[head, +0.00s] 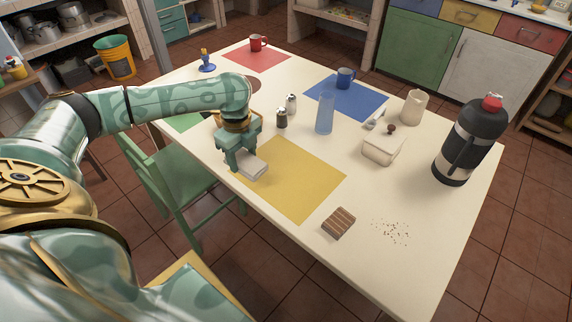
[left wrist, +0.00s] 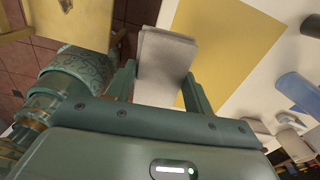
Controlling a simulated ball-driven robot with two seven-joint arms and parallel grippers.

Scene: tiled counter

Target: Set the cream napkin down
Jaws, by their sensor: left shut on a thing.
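The folded napkin (head: 252,167), pale grey-cream, is at the left edge of the yellow placemat (head: 300,180), close to the table's near-left edge. My left gripper (head: 237,166) is shut on it, pointing down. In the left wrist view the napkin (left wrist: 166,58) extends out from between the two fingers (left wrist: 162,88), with the yellow placemat (left wrist: 232,50) beside it. I cannot tell whether the napkin touches the table or hangs just above it. My right gripper is not in view.
Salt and pepper shakers (head: 282,118) and a blue glass (head: 325,113) stand beyond the placemat. A lidded cream box (head: 383,150), a large flask (head: 470,140), a striped brown block (head: 338,223) and crumbs (head: 392,232) are to the right. A green chair (head: 175,175) stands at the near-left edge.

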